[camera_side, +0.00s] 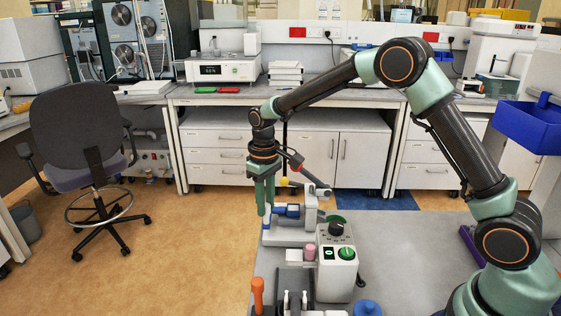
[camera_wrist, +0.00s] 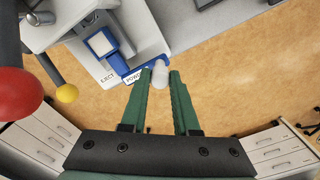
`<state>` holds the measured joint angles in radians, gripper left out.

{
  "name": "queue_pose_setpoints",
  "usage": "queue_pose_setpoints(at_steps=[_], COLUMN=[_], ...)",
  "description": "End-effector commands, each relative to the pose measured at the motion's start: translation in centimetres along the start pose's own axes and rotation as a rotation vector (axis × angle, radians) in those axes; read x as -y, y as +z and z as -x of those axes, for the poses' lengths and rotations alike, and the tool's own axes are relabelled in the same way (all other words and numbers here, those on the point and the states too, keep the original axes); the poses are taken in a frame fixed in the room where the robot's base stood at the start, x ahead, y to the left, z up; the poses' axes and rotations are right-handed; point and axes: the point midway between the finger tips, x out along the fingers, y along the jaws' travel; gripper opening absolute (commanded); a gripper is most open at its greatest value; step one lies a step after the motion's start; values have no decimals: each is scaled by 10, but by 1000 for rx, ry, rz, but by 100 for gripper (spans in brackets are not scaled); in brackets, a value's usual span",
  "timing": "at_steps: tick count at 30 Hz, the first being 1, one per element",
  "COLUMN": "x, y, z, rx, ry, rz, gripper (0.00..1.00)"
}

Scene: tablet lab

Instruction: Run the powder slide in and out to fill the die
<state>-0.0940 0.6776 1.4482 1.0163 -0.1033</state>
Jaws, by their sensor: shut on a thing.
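The powder slide (camera_wrist: 133,74) is a blue piece with a label starting "POW" at the edge of the white tablet press (camera_wrist: 78,62). A pale rounded knob (camera_wrist: 160,78) is at its outer end. My gripper (camera_wrist: 161,71) has its two green fingers on either side of this knob and is shut on it. In the side view my gripper (camera_side: 265,211) points down at the left end of the press (camera_side: 304,226), beside its blue part (camera_side: 291,211). I cannot make out the die opening or any powder.
A red ball (camera_wrist: 18,95) and a yellow ball (camera_wrist: 67,93) on levers stand close at the left of the wrist view. A control box (camera_side: 336,270) with a green knob stands in front of the press. Open floor lies left of the bench.

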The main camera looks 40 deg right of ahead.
Motion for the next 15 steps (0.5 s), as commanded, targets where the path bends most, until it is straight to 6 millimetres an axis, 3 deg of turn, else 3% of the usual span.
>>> queue_pose_setpoints(at_steps=[8,15], x=[-1,-18], y=[0,24], z=[1,2], rx=[-2,-2], ry=[0,0], rz=[0,-2], gripper=[0,0])
